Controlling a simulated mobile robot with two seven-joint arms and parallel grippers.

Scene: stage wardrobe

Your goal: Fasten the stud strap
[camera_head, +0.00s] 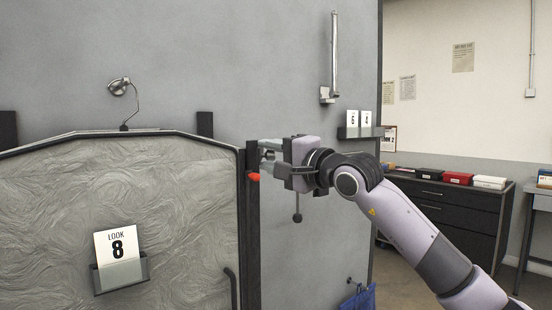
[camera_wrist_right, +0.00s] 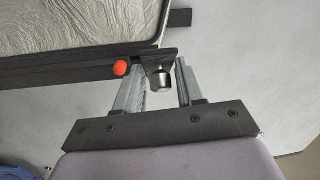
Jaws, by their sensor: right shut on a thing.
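My right gripper (camera_head: 264,158) reaches the upper right corner of the grey marbled panel (camera_head: 160,200). In the right wrist view its two fingers (camera_wrist_right: 163,80) stand on either side of a short metal stud (camera_wrist_right: 160,79) on a dark piece, which I take for the stud strap (camera_wrist_right: 158,54). It is shut on this piece. A small red-orange knob (camera_head: 253,177) sits just below the fingers; it also shows in the wrist view (camera_wrist_right: 121,68), left of the fingers. In the head view the fingers mostly hide the strap, and I cannot tell whether it is fastened. My left gripper is out of view.
A dark upright bar (camera_head: 251,240) runs down the panel's right edge. A lamp (camera_head: 119,87) and a metal rod (camera_head: 334,55) are on the wall. A dark drawer cabinet (camera_head: 453,205) stands at right.

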